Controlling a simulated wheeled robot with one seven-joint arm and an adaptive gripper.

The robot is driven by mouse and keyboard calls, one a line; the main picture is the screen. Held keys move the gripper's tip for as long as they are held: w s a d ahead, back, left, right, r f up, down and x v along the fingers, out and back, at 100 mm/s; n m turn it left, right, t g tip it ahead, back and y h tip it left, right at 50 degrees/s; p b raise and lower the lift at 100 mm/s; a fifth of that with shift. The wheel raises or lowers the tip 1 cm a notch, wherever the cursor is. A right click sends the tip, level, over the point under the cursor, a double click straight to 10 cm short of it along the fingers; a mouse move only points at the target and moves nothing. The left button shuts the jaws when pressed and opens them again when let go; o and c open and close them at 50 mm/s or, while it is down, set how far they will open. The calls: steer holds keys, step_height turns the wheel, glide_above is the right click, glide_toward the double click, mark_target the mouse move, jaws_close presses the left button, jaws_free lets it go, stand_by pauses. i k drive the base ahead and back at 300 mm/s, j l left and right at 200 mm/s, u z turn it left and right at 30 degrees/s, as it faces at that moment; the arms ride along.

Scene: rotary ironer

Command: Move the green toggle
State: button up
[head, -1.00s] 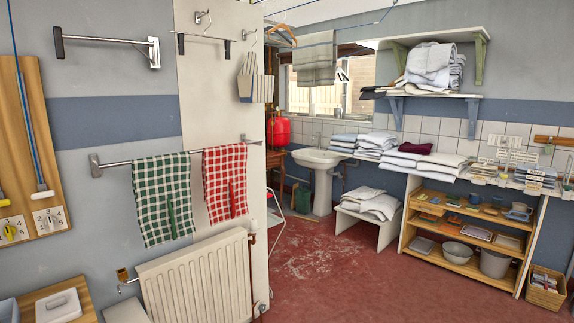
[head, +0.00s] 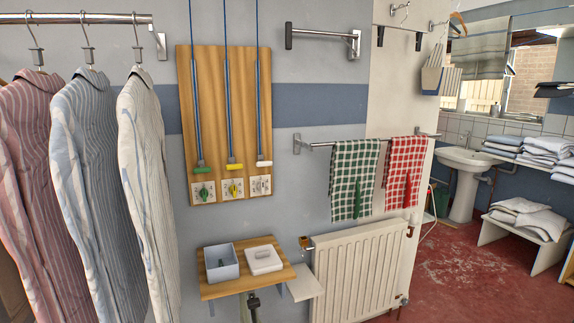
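A wooden board (head: 223,110) hangs on the grey wall in the head view, with three blue cords running down it. The left cord ends in a green pull handle (head: 199,165). Below it is a white plate with a green toggle (head: 203,192). Its exact setting is too small to tell. Next to it are a plate with a yellow toggle (head: 232,188) and a plate with a white one (head: 260,184).
Striped shirts (head: 85,180) hang at the left. A radiator (head: 355,275) and checked towels (head: 354,180) are at the right.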

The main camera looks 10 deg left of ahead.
mark_target(202, 169)
steer(key=u, duration=1.1)
steer(key=i, duration=0.95)
